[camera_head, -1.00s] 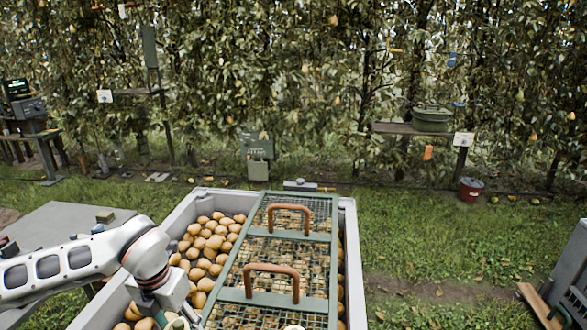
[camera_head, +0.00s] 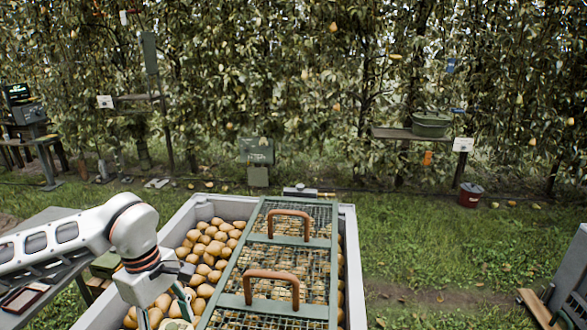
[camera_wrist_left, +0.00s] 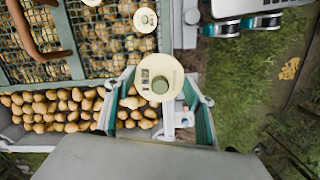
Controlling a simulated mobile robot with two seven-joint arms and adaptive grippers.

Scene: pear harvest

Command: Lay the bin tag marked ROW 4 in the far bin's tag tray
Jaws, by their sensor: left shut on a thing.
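My left gripper (camera_wrist_left: 160,108) shows teal fingers in the left wrist view and is shut on a round cream bin tag (camera_wrist_left: 160,72). Small dark marks show on the tag, too small to read. In the head view my left gripper (camera_head: 165,312) is low at the left, over the near part of the pear bin (camera_head: 346,260). Two more round cream discs, a nearer one (camera_wrist_left: 145,20) and one at the top edge (camera_wrist_left: 92,2), lie beyond the held tag. A small grey box (camera_head: 299,191) sits at the bin's far rim; I cannot tell whether it is the tag tray. My right gripper is out of view.
A green-framed mesh lid with two brown handles (camera_head: 271,277) covers much of the bin; loose pears (camera_head: 212,240) lie uncovered at its left. A table (camera_head: 30,225) stands at the left. A red pot (camera_head: 470,194) stands on open grass at the right.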

